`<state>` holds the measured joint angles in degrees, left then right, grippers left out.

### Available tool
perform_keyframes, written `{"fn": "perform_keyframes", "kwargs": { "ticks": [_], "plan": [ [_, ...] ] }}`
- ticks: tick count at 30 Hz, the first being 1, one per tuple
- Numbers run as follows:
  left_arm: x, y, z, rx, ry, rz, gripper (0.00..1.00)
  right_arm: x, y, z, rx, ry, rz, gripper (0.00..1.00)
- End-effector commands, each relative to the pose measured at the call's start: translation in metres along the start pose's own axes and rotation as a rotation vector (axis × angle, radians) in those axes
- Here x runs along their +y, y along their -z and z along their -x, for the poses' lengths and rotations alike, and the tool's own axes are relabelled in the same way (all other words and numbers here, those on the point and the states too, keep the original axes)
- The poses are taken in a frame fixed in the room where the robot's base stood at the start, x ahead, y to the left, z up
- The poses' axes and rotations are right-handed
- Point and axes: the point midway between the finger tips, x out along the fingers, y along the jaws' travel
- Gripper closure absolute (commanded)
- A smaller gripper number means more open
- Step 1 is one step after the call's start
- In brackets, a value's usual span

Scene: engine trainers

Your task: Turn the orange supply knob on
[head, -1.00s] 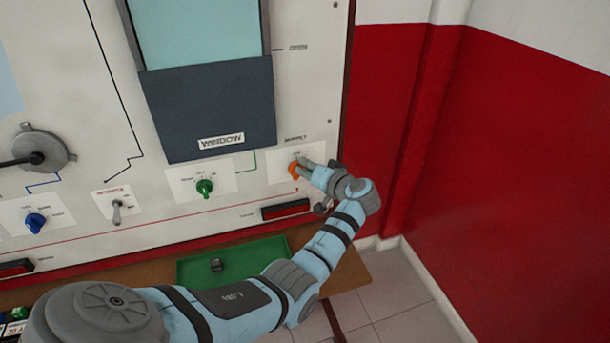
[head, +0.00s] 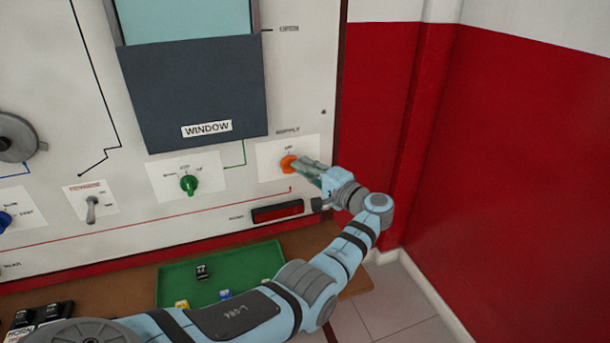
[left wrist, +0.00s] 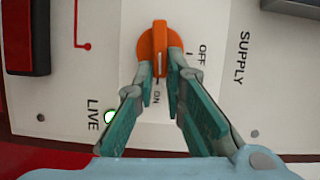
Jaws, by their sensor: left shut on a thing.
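The orange supply knob (head: 290,164) is on a white plate at the lower right of the panel. It also shows at the top middle of the left wrist view (left wrist: 158,50), its grip lying lengthwise and its pale line pointing down at the ON mark (left wrist: 157,97). The OFF mark (left wrist: 203,50) is to the right of the knob there. My left gripper (head: 309,167) is shut on the knob, one finger on each side; its fingertips also show in the left wrist view (left wrist: 161,70). A LIVE lamp (left wrist: 110,116) looks bright white-green. My right gripper is not in view.
A green knob (head: 189,184), a toggle switch (head: 92,208) and a blue knob (head: 5,220) are to the left. A dark red display (head: 277,211) is below the supply plate. A green tray (head: 250,258) with small blocks lies beneath. A red wall (head: 520,170) closes the right side.

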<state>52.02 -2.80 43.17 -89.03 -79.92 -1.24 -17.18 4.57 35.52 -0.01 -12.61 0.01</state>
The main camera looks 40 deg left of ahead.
Motion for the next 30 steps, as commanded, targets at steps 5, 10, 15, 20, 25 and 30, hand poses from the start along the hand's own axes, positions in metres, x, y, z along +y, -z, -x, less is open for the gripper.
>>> {"fn": "perform_keyframes", "kwargs": {
  "ticks": [5,10,15,20,25,30],
  "plan": [
    [0.0061,-0.0011,0.0006,-0.002,0.019,-0.062,1.00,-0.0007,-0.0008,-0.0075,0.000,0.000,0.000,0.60],
    [0.0060,-0.0012,0.0006,-0.002,0.030,-0.089,1.00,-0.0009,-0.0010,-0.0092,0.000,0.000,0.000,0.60],
    [0.0057,-0.0013,0.0005,-0.002,0.032,-0.096,1.00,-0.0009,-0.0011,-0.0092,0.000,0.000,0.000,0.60],
    [0.0057,-0.0014,0.0005,-0.002,0.032,-0.095,1.00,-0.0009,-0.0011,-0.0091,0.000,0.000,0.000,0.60],
    [0.0057,-0.0013,0.0004,-0.002,0.032,-0.095,0.75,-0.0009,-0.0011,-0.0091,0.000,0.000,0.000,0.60],
    [0.0044,-0.0008,0.0003,-0.001,0.034,-0.093,0.69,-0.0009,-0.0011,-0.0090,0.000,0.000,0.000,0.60]
  ]
}}
